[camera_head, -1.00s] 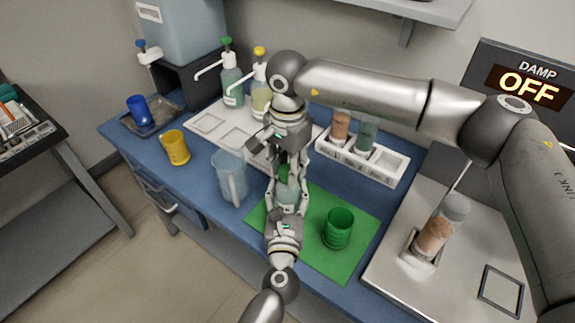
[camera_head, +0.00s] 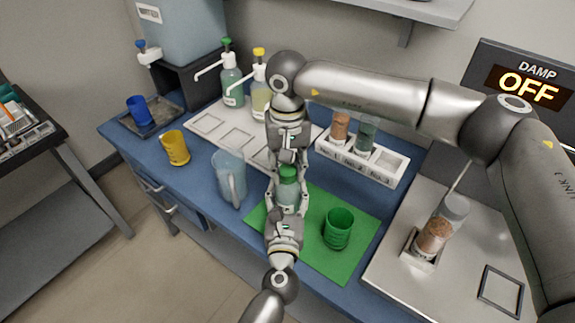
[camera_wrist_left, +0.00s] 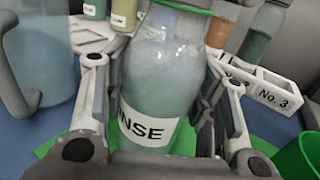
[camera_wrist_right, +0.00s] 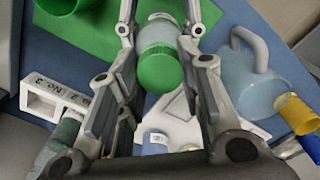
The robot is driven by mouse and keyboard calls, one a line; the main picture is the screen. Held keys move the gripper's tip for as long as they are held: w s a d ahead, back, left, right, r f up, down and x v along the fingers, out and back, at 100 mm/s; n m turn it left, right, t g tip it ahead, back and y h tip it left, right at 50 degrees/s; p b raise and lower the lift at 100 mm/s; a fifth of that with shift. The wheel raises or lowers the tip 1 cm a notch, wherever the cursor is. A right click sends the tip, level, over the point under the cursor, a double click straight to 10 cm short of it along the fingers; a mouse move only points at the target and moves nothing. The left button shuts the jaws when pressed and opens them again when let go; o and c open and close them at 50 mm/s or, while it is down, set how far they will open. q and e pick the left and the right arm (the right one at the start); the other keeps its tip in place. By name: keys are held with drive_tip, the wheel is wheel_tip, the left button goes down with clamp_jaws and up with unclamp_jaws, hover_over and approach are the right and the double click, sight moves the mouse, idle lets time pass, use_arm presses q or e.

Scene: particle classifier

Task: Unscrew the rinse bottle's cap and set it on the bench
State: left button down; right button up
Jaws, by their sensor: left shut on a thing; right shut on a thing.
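The rinse bottle (camera_head: 288,194) stands upright over the green mat (camera_head: 318,258); its RINSE label shows in the left wrist view (camera_wrist_left: 150,131). Its green cap (camera_head: 288,172) is at the bottle's top and also shows between my right fingers in the right wrist view (camera_wrist_right: 160,70). My left gripper (camera_head: 288,207) is shut on the bottle's body from the front. My right gripper (camera_head: 288,163) points down from above and is shut on the cap. No gap between cap and bottle is clear; the thread is hidden.
A green cup (camera_head: 338,229) stands right of the bottle on the mat. A clear jug (camera_head: 229,180) stands close on the left, with a yellow cup (camera_head: 175,148) beyond. A white rack (camera_head: 385,168) holds vials at the back right. Blue bench (camera_head: 215,212) shows in front of the jug.

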sight(287, 170)
drive_tip(key=shift+r, duration=0.15)
drive_tip(key=shift+r, duration=0.95)
drive_tip(key=shift+r, duration=0.1)
drive_tip(key=shift+r, duration=1.9)
use_arm(q)
drive_tip(key=c, duration=0.5)
unclamp_jaws()
